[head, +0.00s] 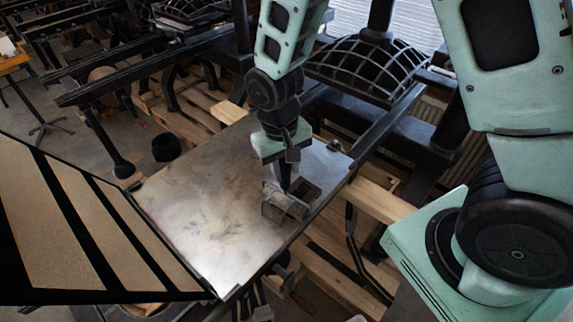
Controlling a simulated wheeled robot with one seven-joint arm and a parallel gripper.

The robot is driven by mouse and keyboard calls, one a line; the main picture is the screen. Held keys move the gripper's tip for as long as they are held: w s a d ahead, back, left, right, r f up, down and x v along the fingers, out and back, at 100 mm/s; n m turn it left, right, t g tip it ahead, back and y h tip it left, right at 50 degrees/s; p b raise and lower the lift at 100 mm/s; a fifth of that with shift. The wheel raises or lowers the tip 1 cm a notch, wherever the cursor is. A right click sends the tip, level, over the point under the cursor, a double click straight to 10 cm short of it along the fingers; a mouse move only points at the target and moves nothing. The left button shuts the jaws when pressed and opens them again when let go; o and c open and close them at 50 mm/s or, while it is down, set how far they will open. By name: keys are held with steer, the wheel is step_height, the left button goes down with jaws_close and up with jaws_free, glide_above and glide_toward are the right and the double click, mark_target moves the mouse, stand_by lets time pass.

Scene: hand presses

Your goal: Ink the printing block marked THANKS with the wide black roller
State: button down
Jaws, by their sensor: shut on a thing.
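The roller (272,213), with a thin wire-like metal frame, is low over the right part of the metal press bed (190,215). My gripper (286,184) points down and is shut on the roller's upper part, which the fingers partly hide. A small dark block (307,191) lies on the bed just right of the fingers, close beside the roller. Its marking cannot be read, so I cannot tell whether it says THANKS. I also cannot tell whether the roller touches the block.
A hinged frame with tan panels (75,215) stands open at the bed's left. A black ribbed press part (370,65) is behind the bed on the right. Wooden beams (385,200) lie beyond its right edge. The bed's left and front parts are bare.

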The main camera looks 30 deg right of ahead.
steer(key=shift+r+p, duration=2.05)
steer(key=shift+r, duration=0.5)
steer(key=shift+f, duration=0.1)
